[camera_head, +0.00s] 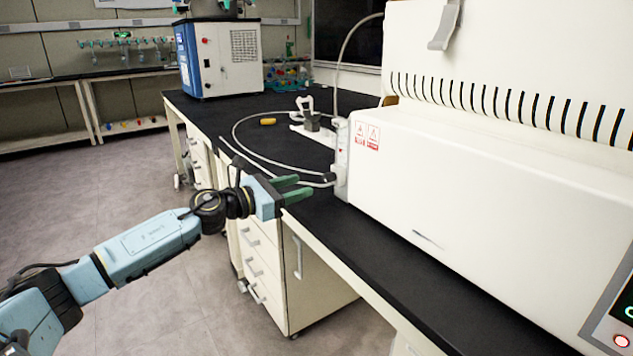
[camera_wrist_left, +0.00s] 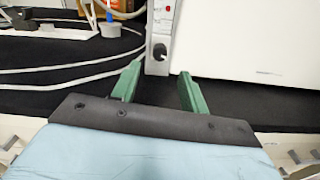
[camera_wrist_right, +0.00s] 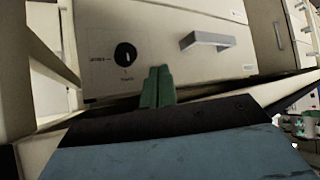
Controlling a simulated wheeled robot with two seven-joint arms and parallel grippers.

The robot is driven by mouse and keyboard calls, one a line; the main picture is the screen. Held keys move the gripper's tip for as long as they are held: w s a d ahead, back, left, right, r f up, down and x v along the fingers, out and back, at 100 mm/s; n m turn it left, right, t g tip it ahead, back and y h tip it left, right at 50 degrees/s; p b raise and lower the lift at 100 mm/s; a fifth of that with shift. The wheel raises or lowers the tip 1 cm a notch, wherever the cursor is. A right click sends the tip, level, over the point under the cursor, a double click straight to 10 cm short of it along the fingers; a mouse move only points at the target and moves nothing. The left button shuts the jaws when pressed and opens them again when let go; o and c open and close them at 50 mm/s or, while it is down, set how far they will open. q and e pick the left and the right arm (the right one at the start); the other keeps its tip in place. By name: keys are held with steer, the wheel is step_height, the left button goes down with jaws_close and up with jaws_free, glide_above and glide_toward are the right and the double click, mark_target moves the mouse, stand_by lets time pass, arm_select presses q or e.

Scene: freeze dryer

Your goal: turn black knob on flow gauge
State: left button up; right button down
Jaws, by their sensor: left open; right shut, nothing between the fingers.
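The flow gauge appears as a narrow pale upright panel (camera_wrist_left: 159,20) on the end of the white machine in the left wrist view; it also shows in the head view (camera_head: 341,158). Its black knob (camera_wrist_left: 160,52) sits low on that panel, and in the head view it is a small dark spot (camera_head: 329,177). My left gripper (camera_head: 306,186) is open and empty, its green fingers pointing at the panel. In the left wrist view the knob lies beyond and between the fingertips (camera_wrist_left: 160,84), apart from them. My right gripper (camera_wrist_right: 158,86) is shut and empty.
A white machine (camera_head: 480,190) fills the right of the black bench (camera_head: 350,225). Pale tubing (camera_head: 238,128) loops across the bench, with a yellow object (camera_head: 267,122) nearby. In the right wrist view a black dial (camera_wrist_right: 125,54) and a grey handle (camera_wrist_right: 207,40) are on a pale front.

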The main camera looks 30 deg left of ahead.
mark_target(324, 179)
arm_select(q)
steer(key=shift+x, duration=3.05)
jaws_close()
